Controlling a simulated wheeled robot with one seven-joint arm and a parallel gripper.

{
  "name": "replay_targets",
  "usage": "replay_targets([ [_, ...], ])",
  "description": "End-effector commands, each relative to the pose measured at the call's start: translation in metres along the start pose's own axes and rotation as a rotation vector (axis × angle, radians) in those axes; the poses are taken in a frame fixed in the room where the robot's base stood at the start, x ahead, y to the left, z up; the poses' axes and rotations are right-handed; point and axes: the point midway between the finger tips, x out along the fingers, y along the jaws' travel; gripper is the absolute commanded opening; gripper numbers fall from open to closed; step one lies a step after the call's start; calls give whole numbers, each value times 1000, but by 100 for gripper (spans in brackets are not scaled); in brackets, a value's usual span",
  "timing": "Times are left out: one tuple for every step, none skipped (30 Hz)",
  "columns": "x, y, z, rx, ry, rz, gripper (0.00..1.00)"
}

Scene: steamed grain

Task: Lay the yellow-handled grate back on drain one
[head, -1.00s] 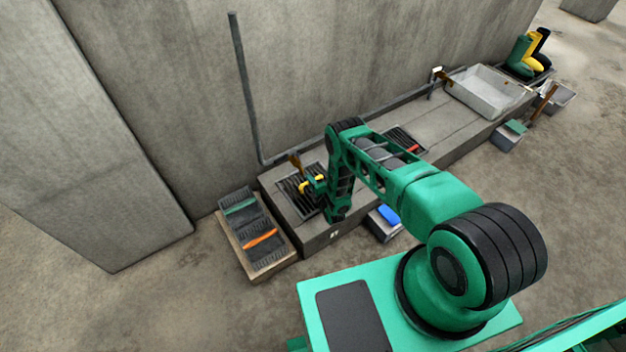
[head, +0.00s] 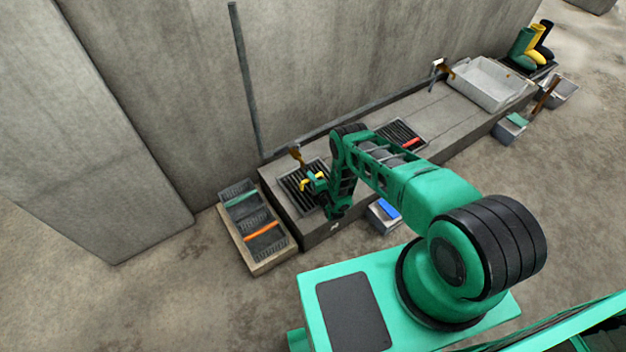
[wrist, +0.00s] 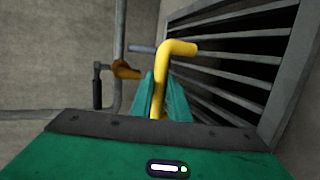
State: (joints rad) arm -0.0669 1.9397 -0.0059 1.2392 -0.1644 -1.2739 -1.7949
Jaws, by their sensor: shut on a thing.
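My gripper (head: 318,184) is at the left end of the long grey block, above a dark barred grate area (head: 291,187). The yellow handle (head: 306,186) shows at its fingertips. In the wrist view my gripper's green fingers (wrist: 162,95) are shut on the yellow handle (wrist: 178,47), which bends to the right at its top. Dark bars in a grey frame (wrist: 287,75) fill the right of that view. I cannot tell whether these bars belong to the held grate or whether it touches the drain. My arm hides part of this area.
A wooden tray (head: 262,269) with green-handled and orange-handled dark pieces stands left of the block. A brown-handled tap (head: 296,155) rises close behind my gripper. A red-handled grate (head: 400,133) lies farther right, before a pale basin (head: 490,98). A blue item (head: 389,208) sits below the block's front.

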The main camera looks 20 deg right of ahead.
Motion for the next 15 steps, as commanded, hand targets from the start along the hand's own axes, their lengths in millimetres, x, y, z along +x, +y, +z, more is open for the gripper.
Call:
replay_targets([
  [1, 1, 0, 0, -1, 4, 0],
  [1, 1, 0, 0, -1, 4, 0],
  [1, 1, 0, 0, -1, 4, 0],
  [1, 0, 0, 0, -1, 4, 0],
  [1, 0, 0, 0, -1, 4, 0],
  [2, -1, 0, 1, -1, 4, 0],
  [2, -1, 0, 1, -1, 4, 0],
  [2, -2, 0, 1, -1, 4, 0],
  [2, -2, 0, 1, -1, 4, 0],
  [2, -2, 0, 1, -1, 4, 0],
  [2, -3, 0, 0, -1, 4, 0],
  [3, -4, 0, 0, -1, 4, 0],
  [3, -4, 0, 0, -1, 4, 0],
  [3, -4, 0, 0, -1, 4, 0],
  [3, -5, 0, 0, -1, 4, 0],
])
